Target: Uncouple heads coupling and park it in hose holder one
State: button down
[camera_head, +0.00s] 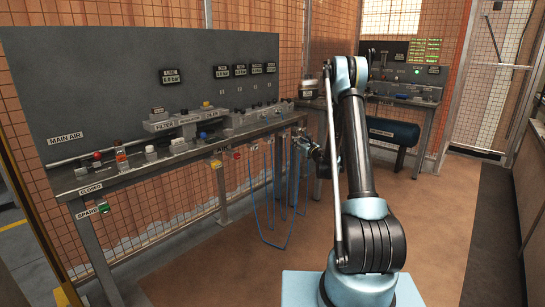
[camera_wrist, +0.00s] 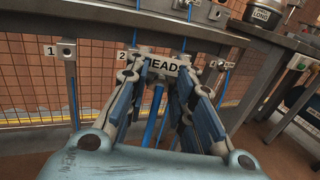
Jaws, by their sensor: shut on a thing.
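My gripper (camera_wrist: 162,72) is near the bench front in the wrist view, its fingertips at a white plate marked HEADS (camera_wrist: 170,66). The fingers are closed in on something there, with a blue hose (camera_wrist: 154,112) hanging below between them. The coupling itself is mostly hidden by the fingers and plate. A holder marked 1 (camera_wrist: 66,50) stands on a post to the left and looks empty. A label 2 (camera_wrist: 122,55) sits just left of the gripper. In the head view my gripper (camera_head: 303,140) is at the bench's right end, too small to read.
The bench (camera_head: 150,172) with valves and fittings runs along the left wall. Blue hoses (camera_head: 262,215) hang in loops below its front edge. A second bench (camera_head: 402,100) with a dark blue tank (camera_head: 393,131) stands behind. The brown floor (camera_head: 435,215) on the right is clear.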

jog(key=s+a+f+n+g+y, duration=0.1)
jog(key=a+f+n+g+y, duration=0.1)
jog(key=a, duration=0.5)
jog(key=s+a+f+n+g+y, duration=0.1)
jog(key=a+f+n+g+y, duration=0.1)
jog(key=a, duration=0.5)
notch_tip(320, 180, down, 2)
jog(key=shift+s+f+g+y, duration=0.1)
jog(key=shift+s+g+y, duration=0.1)
jog(key=shift+g+y, duration=0.3)
jog(key=shift+x, duration=2.95)
jog(key=shift+x, duration=1.35)
jog(key=c, duration=1.3)
grip_release()
jog(key=shift+s, duration=0.1)
